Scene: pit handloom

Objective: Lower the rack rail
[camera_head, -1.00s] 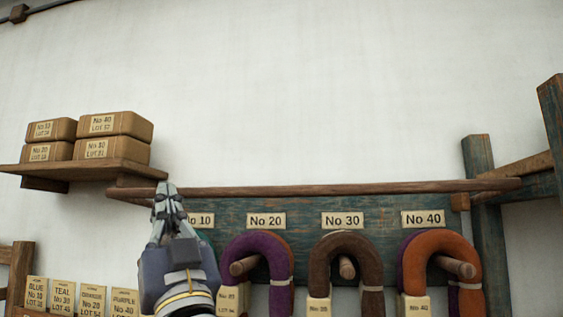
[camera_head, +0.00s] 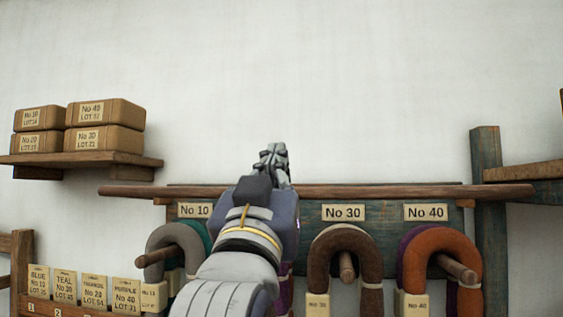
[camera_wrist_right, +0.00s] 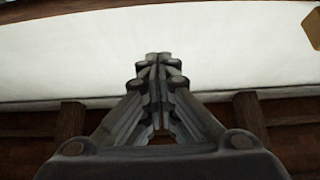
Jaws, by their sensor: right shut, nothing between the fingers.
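The rack rail (camera_head: 400,192) is a long brown wooden rod running level across the front of the blue-green rack board (camera_head: 390,213), just above the number labels. The board's top edge shows slightly above it. My right gripper (camera_head: 273,152) is in front of the rack near the rail's middle, its shut, empty fingertips appearing above the rail. The gripper and arm hide part of the rail and the No 20 place, so contact is unclear. The shut fingers also show in the right wrist view (camera_wrist_right: 158,60). My left gripper is not in view.
Grey, brown and orange yarn hanks (camera_head: 440,250) hang on pegs below the rail. A shelf (camera_head: 95,159) with wrapped packets is at upper left. Labelled cards (camera_head: 65,284) stand at lower left. A blue-green post (camera_head: 489,220) is at right. The wall above is clear.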

